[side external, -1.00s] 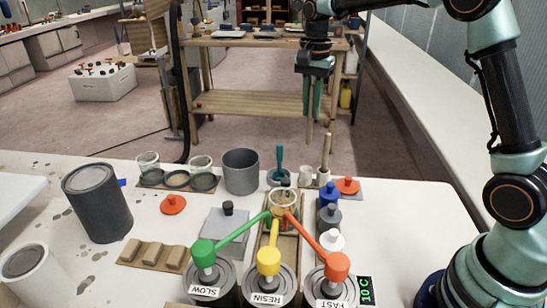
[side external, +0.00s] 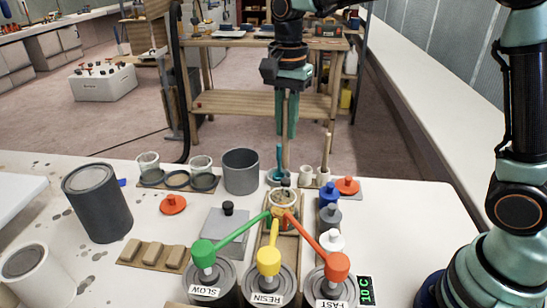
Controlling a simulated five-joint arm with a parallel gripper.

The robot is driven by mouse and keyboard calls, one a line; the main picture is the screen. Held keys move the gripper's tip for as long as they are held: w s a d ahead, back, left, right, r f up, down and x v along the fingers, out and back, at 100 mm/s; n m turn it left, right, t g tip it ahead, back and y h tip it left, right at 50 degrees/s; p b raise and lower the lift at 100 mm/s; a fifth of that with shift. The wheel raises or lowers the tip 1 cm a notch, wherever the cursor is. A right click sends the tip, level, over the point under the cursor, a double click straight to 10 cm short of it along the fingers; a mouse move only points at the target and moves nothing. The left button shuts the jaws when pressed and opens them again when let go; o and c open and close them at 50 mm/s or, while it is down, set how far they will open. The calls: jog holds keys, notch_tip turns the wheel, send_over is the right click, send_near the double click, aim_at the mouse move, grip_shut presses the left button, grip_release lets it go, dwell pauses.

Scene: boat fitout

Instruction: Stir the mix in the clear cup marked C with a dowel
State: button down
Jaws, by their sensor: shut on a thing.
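A clear cup (side external: 284,198) stands on a wooden tray behind the pump spouts. No letter C is readable on it, and its mix is mostly hidden by the spouts. My gripper (side external: 287,130) is shut on a light wooden dowel (side external: 286,152), which hangs upright below the fingers. The dowel's lower end is in line with the cup's far side; I cannot tell whether it is over, behind or inside the cup. A second dowel (side external: 326,150) stands upright in a holder to the right.
Green, yellow and red pumps (side external: 268,262) on cans marked SLOW, RESIN and FAST reach spouts toward the cup. A teal-handled tool (side external: 280,158) stands close to the held dowel. A grey pot (side external: 241,171) is left of it. Blue, grey and white bottles (side external: 331,218) stand right.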

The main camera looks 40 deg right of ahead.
jog(key=shift+s+a+f, duration=0.6)
jog(key=shift+s+a, duration=0.2)
jog(key=shift+a, duration=0.15)
notch_tip(320, 180, down, 12)
jog(key=shift+r, duration=0.25)
dwell(0.4)
jog(key=shift+w, duration=0.1)
dwell(0.4)
